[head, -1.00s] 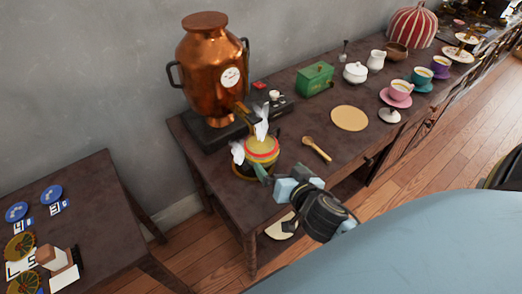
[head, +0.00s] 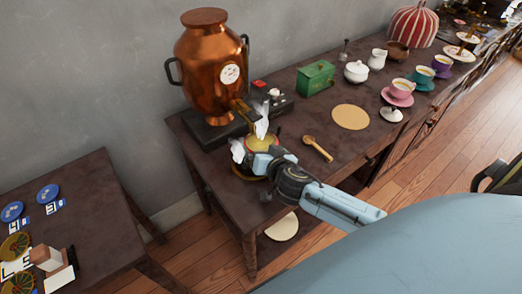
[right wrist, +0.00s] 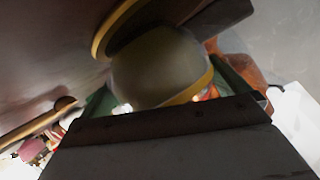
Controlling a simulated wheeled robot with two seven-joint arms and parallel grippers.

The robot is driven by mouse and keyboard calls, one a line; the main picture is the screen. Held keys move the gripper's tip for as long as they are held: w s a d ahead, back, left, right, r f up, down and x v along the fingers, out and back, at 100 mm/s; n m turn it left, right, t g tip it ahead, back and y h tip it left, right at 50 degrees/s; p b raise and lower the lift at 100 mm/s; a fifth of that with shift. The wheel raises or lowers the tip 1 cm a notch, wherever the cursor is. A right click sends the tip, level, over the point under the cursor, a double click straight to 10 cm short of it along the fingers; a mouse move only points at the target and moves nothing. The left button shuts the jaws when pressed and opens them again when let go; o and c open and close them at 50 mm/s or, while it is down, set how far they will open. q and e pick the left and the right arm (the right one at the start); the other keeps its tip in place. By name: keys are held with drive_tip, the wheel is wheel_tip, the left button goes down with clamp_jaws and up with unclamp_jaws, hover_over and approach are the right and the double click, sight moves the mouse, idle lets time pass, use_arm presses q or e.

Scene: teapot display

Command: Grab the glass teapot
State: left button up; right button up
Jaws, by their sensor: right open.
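The glass teapot (head: 261,144), with yellowish contents and white handle and spout pieces, stands under the copper urn's spout on a gold-rimmed dish (head: 239,174). My right gripper (head: 259,160) is open at its near side and hides its lower front in the head view. In the right wrist view the rounded teapot body (right wrist: 155,65) lies between the two green fingers of the right gripper (right wrist: 168,88). A gap or contact at the fingers cannot be told. My left gripper is not in view.
The copper urn (head: 208,70) stands just behind the teapot. A wooden spoon (head: 318,149), round mat (head: 350,118), green box (head: 316,78) and several cups stand to the right. A lower table (head: 85,215) is at left.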

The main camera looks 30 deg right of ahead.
drive_tip(key=shift+w+f, duration=0.15)
drive_tip(key=shift+w, duration=0.3)
drive_tip(key=c, duration=1.1)
drive_tip(key=shift+c, duration=1)
drive_tip(key=shift+r, duration=0.25)
